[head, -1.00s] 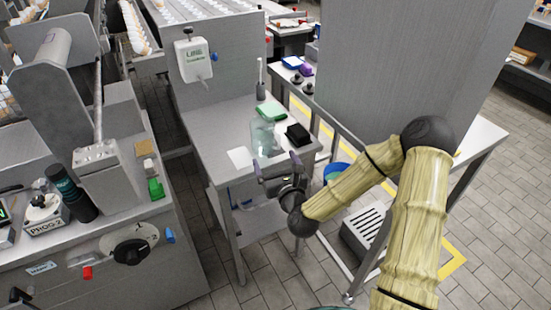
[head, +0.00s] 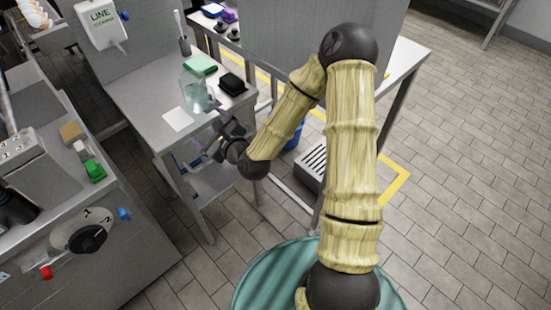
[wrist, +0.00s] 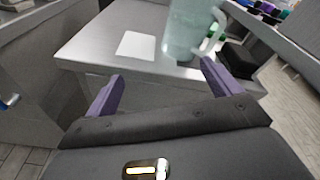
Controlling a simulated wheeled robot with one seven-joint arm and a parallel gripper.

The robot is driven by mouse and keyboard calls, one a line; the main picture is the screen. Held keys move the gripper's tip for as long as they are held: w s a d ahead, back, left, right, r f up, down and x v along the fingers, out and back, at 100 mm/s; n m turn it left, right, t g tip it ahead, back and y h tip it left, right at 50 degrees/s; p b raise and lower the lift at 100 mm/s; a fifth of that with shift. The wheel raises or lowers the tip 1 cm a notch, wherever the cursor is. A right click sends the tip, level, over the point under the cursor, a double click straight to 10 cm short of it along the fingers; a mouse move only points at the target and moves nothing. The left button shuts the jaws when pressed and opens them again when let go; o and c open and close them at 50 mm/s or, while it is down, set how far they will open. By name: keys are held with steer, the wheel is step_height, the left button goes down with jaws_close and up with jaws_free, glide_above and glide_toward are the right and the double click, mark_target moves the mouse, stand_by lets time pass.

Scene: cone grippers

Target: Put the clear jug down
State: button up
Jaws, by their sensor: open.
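The clear jug (head: 197,93) stands upright on the metal table (head: 143,88), near its front right part. In the wrist view the jug (wrist: 186,30) is just beyond the fingertips, with its handle to the right. My gripper (head: 213,133) is open and empty at the table's front edge, apart from the jug. Its two purple fingers (wrist: 162,88) are spread wide in the wrist view, with nothing between them. The jug's top is cut off in the wrist view.
A white sheet (head: 177,119) lies left of the jug. A green cloth (head: 200,64) and a black block (head: 231,84) lie behind and right of it. A machine counter (head: 95,225) with a dial stands at the left.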

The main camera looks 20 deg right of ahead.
steer(key=s+d+f+n+g+h, duration=0.3)
steer(key=s+d+n+g, duration=0.4)
steer(key=n, duration=0.9)
steer(key=s+d+r+n+g+h, duration=0.1)
steer(key=s+d+r+n+g, duration=0.1)
steer(key=s+n, duration=0.3)
steer(key=s+d+r+n+g+h, duration=0.2)
steer(key=s+d+r+n+g, duration=0.1)
steer(key=s, duration=0.6)
steer(key=shift+d+r+n, duration=0.6)
steer(key=shift+d+n, duration=0.4)
steer(key=shift+n, duration=0.1)
